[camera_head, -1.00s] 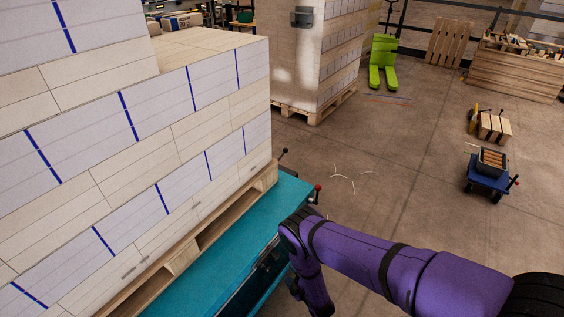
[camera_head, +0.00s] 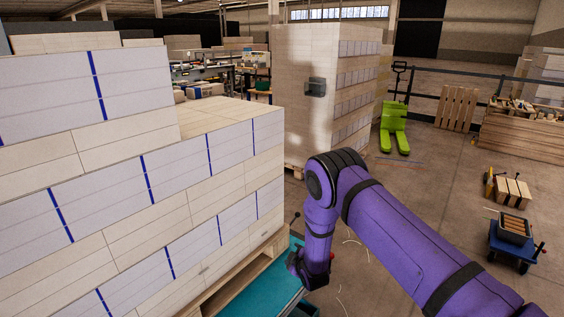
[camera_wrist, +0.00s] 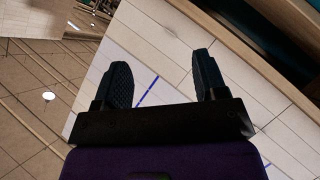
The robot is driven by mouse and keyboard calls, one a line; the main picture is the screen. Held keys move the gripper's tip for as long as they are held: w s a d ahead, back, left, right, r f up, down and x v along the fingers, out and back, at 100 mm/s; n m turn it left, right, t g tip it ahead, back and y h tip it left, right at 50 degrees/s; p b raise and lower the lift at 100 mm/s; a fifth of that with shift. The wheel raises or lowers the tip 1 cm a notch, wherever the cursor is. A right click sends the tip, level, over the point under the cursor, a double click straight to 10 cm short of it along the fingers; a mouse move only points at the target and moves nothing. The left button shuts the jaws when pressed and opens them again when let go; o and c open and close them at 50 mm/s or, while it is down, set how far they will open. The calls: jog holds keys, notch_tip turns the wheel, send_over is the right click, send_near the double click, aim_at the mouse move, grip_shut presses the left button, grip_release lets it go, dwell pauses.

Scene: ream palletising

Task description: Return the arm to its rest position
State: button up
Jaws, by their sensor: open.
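My purple arm rises from the lower right of the head view and bends at an elbow, with its forearm hanging down beside the stacked pallet. In the wrist view my gripper (camera_wrist: 164,82) has its two dark ridged fingers apart with nothing between them. The stack of white and cream ream boxes with blue strips (camera_head: 130,205) stands left of the arm in the head view. Part of the stack (camera_wrist: 150,60) shows behind the fingers in the wrist view. In the head view the gripper's fingers cannot be made out.
The stack sits on a wooden pallet (camera_head: 236,287) over a teal platform (camera_head: 258,292). A wrapped tall stack (camera_head: 305,115) stands behind. A green pallet truck (camera_head: 394,130), a blue cart (camera_head: 515,243) and a wooden crate (camera_head: 520,135) are at right. Open floor lies between them.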

jog(key=d+r+m+g+h, duration=0.1)
jog(key=d+r+m, duration=0.3)
jog(key=r, duration=1.2)
jog(key=d+r+m+g+h, duration=0.1)
jog(key=d+r, duration=0.4)
jog(key=r, duration=1.2)
jog(key=s+d+r+m+g+h, duration=0.1)
jog(key=s+d+r, duration=0.2)
jog(key=r, duration=0.2)
jog(key=s+d+r+m, duration=0.1)
jog(key=s+d+r, duration=0.15)
jog(key=r, duration=0.25)
jog(key=s+d+r+m+g, duration=0.1)
jog(key=s+d+r+m, duration=0.15)
jog(key=s+r, duration=0.5)
jog(key=s+d+r+m+g, duration=0.1)
jog(key=s+d+r, duration=0.3)
jog(key=s, duration=0.6)
jog(key=s+d+m+g, duration=0.1)
jog(key=s+d, duration=0.1)
jog(key=s, duration=1)
jog(key=s+d+r+m+g+h, duration=0.1)
jog(key=s+d+m, duration=0.1)
jog(key=s, duration=1)
jog(key=shift+d+r+h, duration=0.3)
jog(key=shift+d, duration=0.05)
